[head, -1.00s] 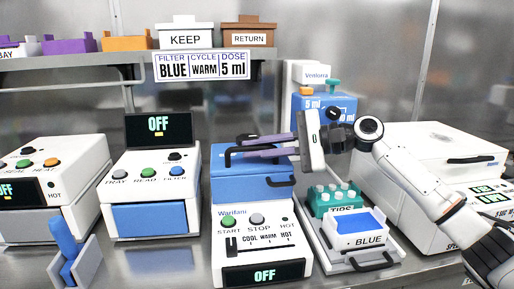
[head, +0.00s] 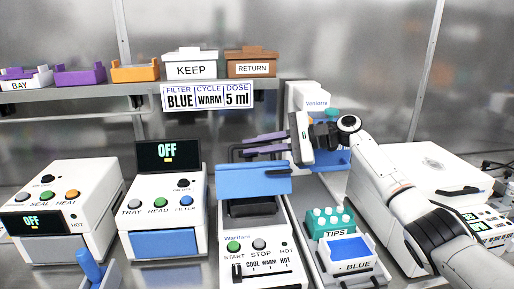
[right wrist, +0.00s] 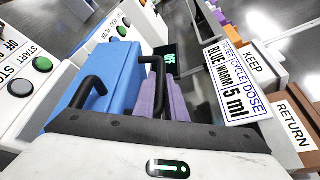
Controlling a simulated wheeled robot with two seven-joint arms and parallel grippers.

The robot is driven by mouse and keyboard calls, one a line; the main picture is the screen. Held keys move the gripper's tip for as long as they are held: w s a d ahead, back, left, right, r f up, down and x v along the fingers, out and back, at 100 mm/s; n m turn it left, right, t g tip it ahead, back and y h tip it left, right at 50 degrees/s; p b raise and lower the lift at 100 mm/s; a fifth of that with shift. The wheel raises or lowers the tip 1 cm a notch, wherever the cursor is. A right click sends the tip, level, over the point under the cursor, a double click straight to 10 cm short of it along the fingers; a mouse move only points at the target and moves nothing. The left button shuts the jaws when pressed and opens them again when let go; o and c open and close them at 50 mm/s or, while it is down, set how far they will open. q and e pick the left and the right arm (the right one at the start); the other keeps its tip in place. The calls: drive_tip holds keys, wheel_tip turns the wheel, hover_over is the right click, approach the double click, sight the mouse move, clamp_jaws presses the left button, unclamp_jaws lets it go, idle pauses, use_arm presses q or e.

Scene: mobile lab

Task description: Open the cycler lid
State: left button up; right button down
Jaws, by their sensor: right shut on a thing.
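The cycler (head: 262,236) is the white machine in the middle of the head view, with START and STOP buttons and a slider. Its blue lid (head: 255,182) is tilted up, and a dark opening (head: 248,208) shows below its front edge. A black handle (head: 232,153) stands at the lid's top. My right gripper (head: 248,146) reaches in from the right with purple fingers and is shut on that handle. The right wrist view shows the blue lid (right wrist: 112,78), its black handles and the purple fingers (right wrist: 165,98). My left gripper is not in view.
A white machine (head: 165,205) with an OFF screen stands to the left. A shelf (head: 110,89) with bins runs behind.

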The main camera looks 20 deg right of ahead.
drive_tip(key=shift+w+d+r+p, duration=0.2)
drive_tip(key=shift+w+r, duration=0.1)
drive_tip(key=shift+w, duration=0.25)
drive_tip(key=shift+w+d+r+p, duration=0.1)
drive_tip(key=shift+w+r+p, duration=0.15)
drive_tip(key=shift+w, duration=0.25)
drive_tip(key=c, duration=1.8)
unclamp_jaws()
drive_tip(key=shift+f, duration=0.1)
